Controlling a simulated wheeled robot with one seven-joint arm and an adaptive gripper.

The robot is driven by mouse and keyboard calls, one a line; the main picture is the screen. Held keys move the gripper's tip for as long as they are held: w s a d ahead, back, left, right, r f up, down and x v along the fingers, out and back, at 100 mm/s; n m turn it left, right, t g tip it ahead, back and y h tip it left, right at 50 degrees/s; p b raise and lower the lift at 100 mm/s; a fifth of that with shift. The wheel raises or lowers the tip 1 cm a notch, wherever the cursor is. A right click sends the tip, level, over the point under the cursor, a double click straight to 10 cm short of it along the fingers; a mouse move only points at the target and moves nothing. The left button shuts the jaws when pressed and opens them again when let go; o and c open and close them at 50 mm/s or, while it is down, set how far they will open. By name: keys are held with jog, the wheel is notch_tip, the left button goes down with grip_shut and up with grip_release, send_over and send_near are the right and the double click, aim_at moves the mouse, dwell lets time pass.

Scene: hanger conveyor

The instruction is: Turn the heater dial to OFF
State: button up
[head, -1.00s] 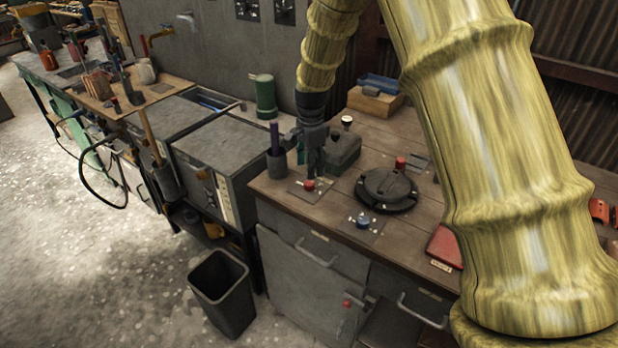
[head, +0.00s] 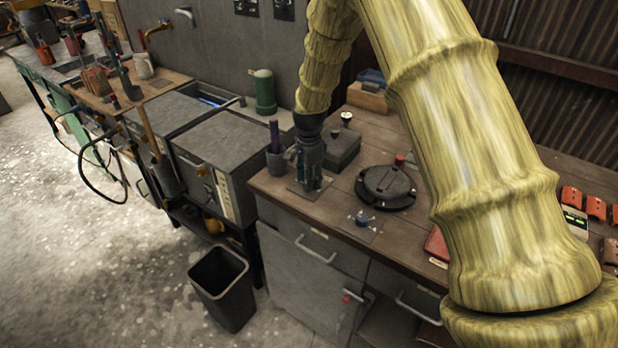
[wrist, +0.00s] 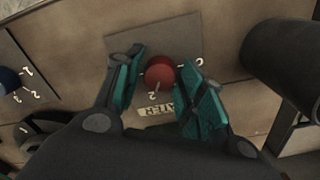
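The red heater dial (wrist: 160,70) sits on a grey plate (wrist: 175,38) on the workbench. A label partly reading "ATER" (wrist: 157,110) lies below it in the wrist view. The dial's pale pointer mark faces a "2" at its lower side; a "0"-like mark is at its upper right. My gripper (wrist: 163,65) points down, with its teal-padded fingers on either side of the dial. Narrow gaps seem to show between pads and dial, so it looks open around it. In the head view, my gripper (head: 308,182) hides the dial.
A dark cup (head: 276,163) stands close beside my gripper; it also looms at right in the wrist view (wrist: 285,65). A blue dial (head: 361,218) and a round black fixture (head: 385,187) are to the right.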

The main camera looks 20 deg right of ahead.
jog(key=c, duration=0.5)
jog(key=shift+n, duration=0.4)
jog(key=n, duration=0.4)
jog(key=shift+w+n, duration=0.1)
jog(key=shift+n, duration=0.3)
jog(key=n, duration=1.2)
jog(key=shift+n+p, duration=0.35)
jog(key=shift+n, duration=0.05)
jog(key=n, duration=0.5)
jog(key=shift+n, duration=0.4)
